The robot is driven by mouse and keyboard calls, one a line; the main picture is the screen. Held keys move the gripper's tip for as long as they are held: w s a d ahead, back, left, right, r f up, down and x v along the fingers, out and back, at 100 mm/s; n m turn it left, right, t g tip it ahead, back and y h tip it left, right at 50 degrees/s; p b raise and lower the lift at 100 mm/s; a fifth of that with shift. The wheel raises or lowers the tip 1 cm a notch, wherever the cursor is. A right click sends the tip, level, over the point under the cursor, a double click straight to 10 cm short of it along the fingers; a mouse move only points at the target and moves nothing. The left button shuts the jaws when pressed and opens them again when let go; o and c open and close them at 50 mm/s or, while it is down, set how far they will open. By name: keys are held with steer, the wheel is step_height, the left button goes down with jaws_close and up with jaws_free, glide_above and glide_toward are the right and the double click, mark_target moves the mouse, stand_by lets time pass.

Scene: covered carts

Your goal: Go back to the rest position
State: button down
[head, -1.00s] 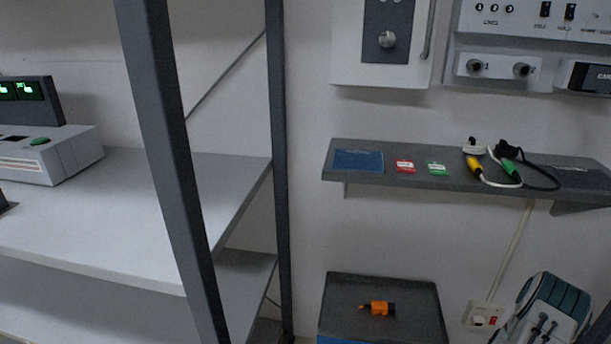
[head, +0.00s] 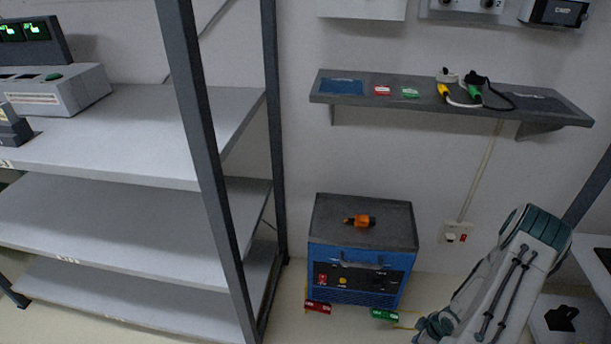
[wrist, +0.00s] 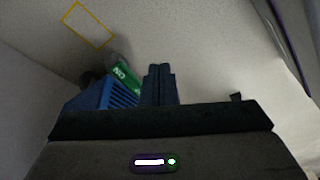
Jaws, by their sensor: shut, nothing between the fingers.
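My gripper (wrist: 158,84) shows in the wrist view as two dark fingers pressed together with nothing between them. In the head view my white and teal arm reaches down at the lower right, and the gripper itself cannot be made out there. The fingers look free of both, though the exact gap cannot be told.
A blue unit (head: 352,258) with an orange item (head: 360,221) on top stands on the floor. A grey rack (head: 140,200) stands left. A wall shelf (head: 420,96) holds cards and cables.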

steer(key=w+d+r+m+h+p, duration=0.1)
steer(key=w+r+p, duration=0.2)
steer(key=r, duration=0.6)
steer(key=w+d+r+m+h+p, duration=0.1)
steer(key=w+d+r+h+p, duration=0.15)
steer(key=r, duration=0.75)
steer(key=w+a+r+m+h+p, duration=0.1)
steer(key=a+r+p, duration=0.2)
steer(key=r, duration=0.8)
steer(key=w+a+r+m+h+p, duration=0.1)
steer(key=a+r+p, duration=0.2)
steer(key=r, duration=0.9)
steer(key=s+a+r+m+p, duration=0.2)
steer(key=a+r+p, duration=0.15)
steer(key=r, duration=0.55)
steer(key=s+a+r+m+p, duration=0.1)
steer(key=s+a+r+p, duration=0.15)
steer(key=a+r, duration=0.45)
steer(key=s+a+r+m+y+p, duration=0.1)
steer(key=s+a+r+p, duration=0.2)
steer(key=s+a+r, duration=0.2)
steer(key=s+a+r+m+y+p, duration=0.1)
steer(key=s+a+r+p, duration=0.3)
steer(key=r, duration=0.7)
steer(key=shift+s+a+r+t+y, duration=0.3)
steer(key=shift+s+a+y, duration=0.5)
steer(key=shift+s, duration=0.25)
